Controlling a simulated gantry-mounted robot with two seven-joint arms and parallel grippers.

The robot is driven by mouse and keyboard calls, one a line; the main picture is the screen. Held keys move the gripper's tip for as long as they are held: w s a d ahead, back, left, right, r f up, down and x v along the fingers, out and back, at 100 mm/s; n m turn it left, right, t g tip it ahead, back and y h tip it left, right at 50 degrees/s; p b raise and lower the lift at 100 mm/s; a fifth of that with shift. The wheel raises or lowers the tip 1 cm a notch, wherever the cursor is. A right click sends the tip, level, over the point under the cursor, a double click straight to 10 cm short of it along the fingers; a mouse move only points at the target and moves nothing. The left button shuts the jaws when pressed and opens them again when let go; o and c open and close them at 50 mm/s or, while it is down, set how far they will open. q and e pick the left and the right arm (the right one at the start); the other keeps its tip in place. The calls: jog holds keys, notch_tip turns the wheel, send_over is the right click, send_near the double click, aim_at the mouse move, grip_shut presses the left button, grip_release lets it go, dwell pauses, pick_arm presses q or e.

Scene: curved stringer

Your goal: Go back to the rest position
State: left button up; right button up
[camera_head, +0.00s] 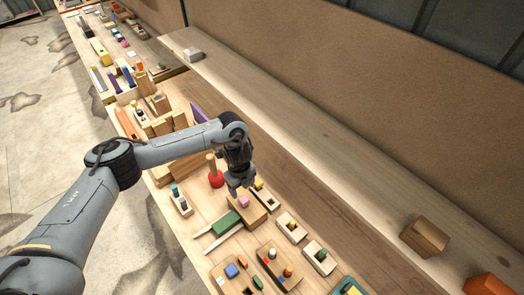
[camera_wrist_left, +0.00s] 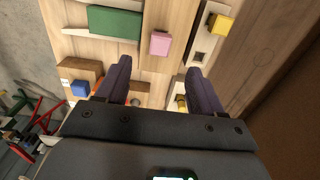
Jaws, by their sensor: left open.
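My left gripper (camera_head: 240,190) hangs pointing down over the long wooden bench at the end of my grey left arm. In the left wrist view its two dark fingers (camera_wrist_left: 158,68) stand apart with nothing held between them. A small pink block (camera_wrist_left: 160,43) shows just beyond the gap between the fingertips, on a wooden piece. A green block (camera_wrist_left: 115,21) on pale rails lies left of it, also seen in the head view (camera_head: 226,223). A yellow block (camera_wrist_left: 221,24) sits on a slotted wooden piece to the right. My right gripper is not in view.
A red-based wooden peg (camera_head: 216,179) stands close left of the gripper. Several small wooden fixtures with coloured pieces crowd the front of the bench. A brown wooden block (camera_head: 424,236) and an orange block (camera_head: 488,285) lie at the right. The bench strip behind the gripper is mostly clear.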

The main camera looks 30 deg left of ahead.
pick_arm(q)
jog(key=s+d+f+t+h+p, duration=0.1)
jog(key=d+h, duration=0.1)
jog(key=d, duration=0.7)
jog(key=s+d+f+t+h+p, duration=0.1)
jog(key=s+d+t+p, duration=0.1)
jog(key=d, duration=0.7)
jog(key=s+d+r+n+t+h+p, duration=0.25)
jog(key=d+r, duration=0.25)
jog(key=d, duration=0.6)
jog(key=s+a+r+n+t+y+p, duration=0.2)
jog(key=s+a+r+n, duration=0.15)
jog(key=r+n, duration=0.3)
jog(key=s+a+r+n+g+y+p, duration=0.2)
jog(key=s+a+n+g+y, duration=0.1)
jog(key=s+a+n, duration=0.7)
jog(key=s+a+g, duration=0.1)
jog(key=s+a, duration=0.3)
jog(key=a, duration=0.1)
jog(key=shift+s+a, duration=0.2)
jog(key=shift+s, duration=0.1)
jog(key=shift+r, duration=0.1)
